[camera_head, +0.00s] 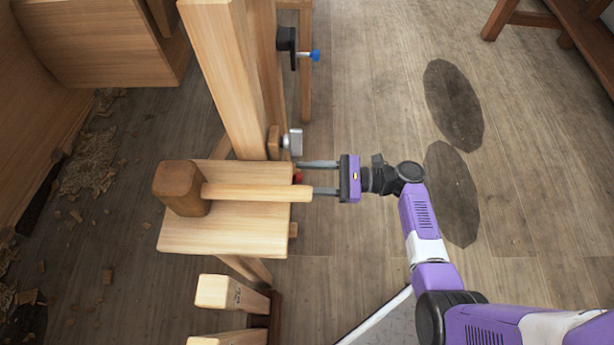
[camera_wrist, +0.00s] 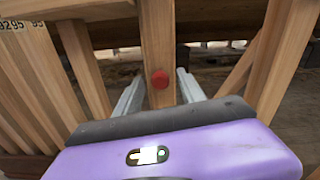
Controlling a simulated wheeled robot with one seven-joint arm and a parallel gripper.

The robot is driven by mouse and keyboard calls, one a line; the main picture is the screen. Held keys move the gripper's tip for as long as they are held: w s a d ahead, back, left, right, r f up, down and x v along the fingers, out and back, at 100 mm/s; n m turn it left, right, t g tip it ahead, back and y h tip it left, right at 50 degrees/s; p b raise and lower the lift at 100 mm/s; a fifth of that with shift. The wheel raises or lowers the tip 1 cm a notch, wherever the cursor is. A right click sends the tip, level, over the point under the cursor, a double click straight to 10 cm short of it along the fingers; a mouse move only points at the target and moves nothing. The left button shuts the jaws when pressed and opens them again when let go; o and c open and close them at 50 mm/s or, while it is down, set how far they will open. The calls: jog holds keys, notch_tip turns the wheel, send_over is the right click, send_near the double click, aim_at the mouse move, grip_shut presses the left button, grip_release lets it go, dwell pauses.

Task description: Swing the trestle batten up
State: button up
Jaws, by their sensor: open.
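In the wrist view an upright wooden strip, apparently the trestle batten (camera_wrist: 158,40), carries a round red button (camera_wrist: 159,80). In the head view the red button (camera_head: 297,177) shows at the right edge of the small wooden trestle top (camera_head: 225,235); most of the strip is hidden there. My gripper (camera_head: 303,178) is open at that edge, reaching in from the right. In the wrist view its two fingers stand on either side of the strip, with visible gaps. I cannot tell how far the fingertips reach past it.
A wooden mallet (camera_head: 252,192) lies on the trestle top, its handle pointing toward my gripper. A metal catch (camera_head: 292,142) and a blue-tipped black clamp (camera_head: 288,45) sit by the tall timbers (camera_head: 232,75). The floor to the right is mostly clear; a bench (camera_head: 585,40) stands far right.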

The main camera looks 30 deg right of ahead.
jog(key=shift+a, duration=0.1)
grip_shut()
dwell(1.4)
